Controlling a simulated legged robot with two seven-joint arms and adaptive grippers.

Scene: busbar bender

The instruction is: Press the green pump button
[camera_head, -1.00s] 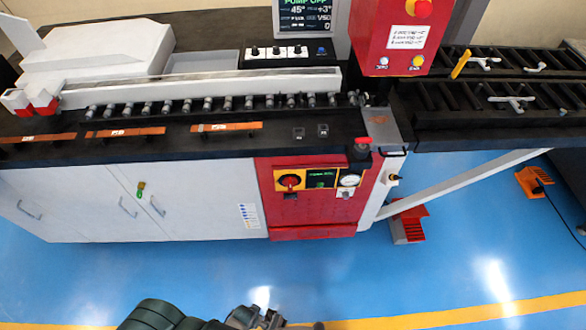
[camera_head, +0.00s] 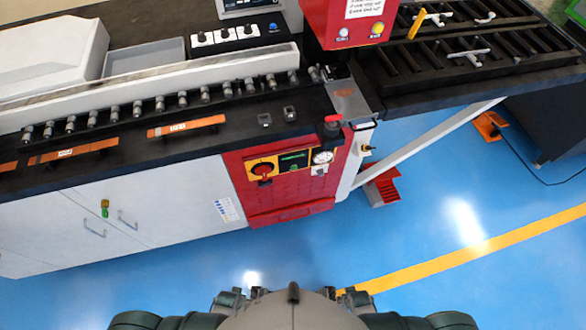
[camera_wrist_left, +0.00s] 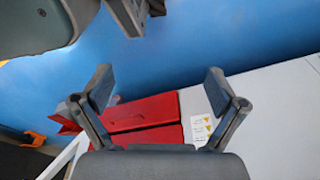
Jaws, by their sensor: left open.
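The red front panel (camera_head: 285,190) of the bender has a red rotary knob (camera_head: 263,169) on a yellow plate, a small dark display with green marks (camera_head: 293,160) and a round gauge (camera_head: 322,157). I cannot make out a green pump button for certain. My left gripper (camera_head: 232,297) is low in the head view, well in front of the panel and touching nothing. In the left wrist view its two fingers (camera_wrist_left: 160,85) are spread and empty, above the red panel and floor. My right gripper (camera_head: 352,297) is low right of centre; its fingers are too small to read.
A red emergency button (camera_head: 333,121) stands on the bench corner. A red foot pedal (camera_head: 382,187) is on the blue floor below the diagonal brace. White cabinet doors (camera_head: 140,210) are left of the panel. The floor in front is clear.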

